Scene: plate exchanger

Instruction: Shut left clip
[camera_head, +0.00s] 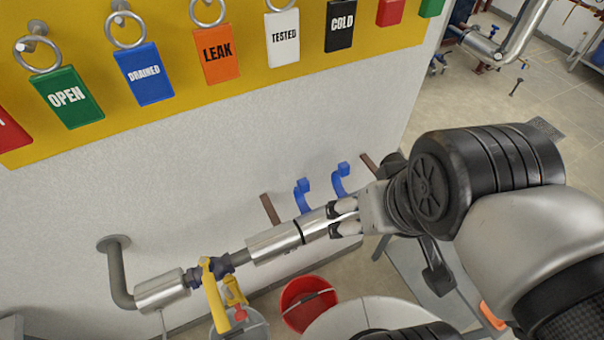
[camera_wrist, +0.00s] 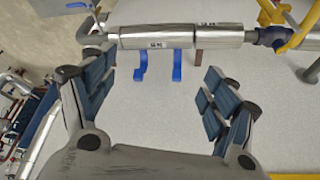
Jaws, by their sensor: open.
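Two blue clips stick out from the wall side of a silver pipe jacket (camera_head: 272,243). The left clip (camera_head: 303,196) is nearer the yellow-handled valve, and the other clip (camera_head: 341,180) is to its right. Both stand away from the jacket and look open. In the wrist view the order is reversed: the left clip (camera_wrist: 177,66) is on the right and the other clip (camera_wrist: 140,66) on the left. My gripper (camera_head: 345,218) is at the right end of the jacket in the head view. In the wrist view my gripper (camera_wrist: 152,70) is open and empty, with both clips seen between its fingers.
A yellow-handled valve (camera_head: 213,290) sits on the pipe left of the jacket. Brown brackets (camera_head: 269,208) stand beside the clips. A tag board (camera_head: 180,110) hangs on the wall above. A red bucket (camera_head: 303,290) is below. The wall between the board and clips is clear.

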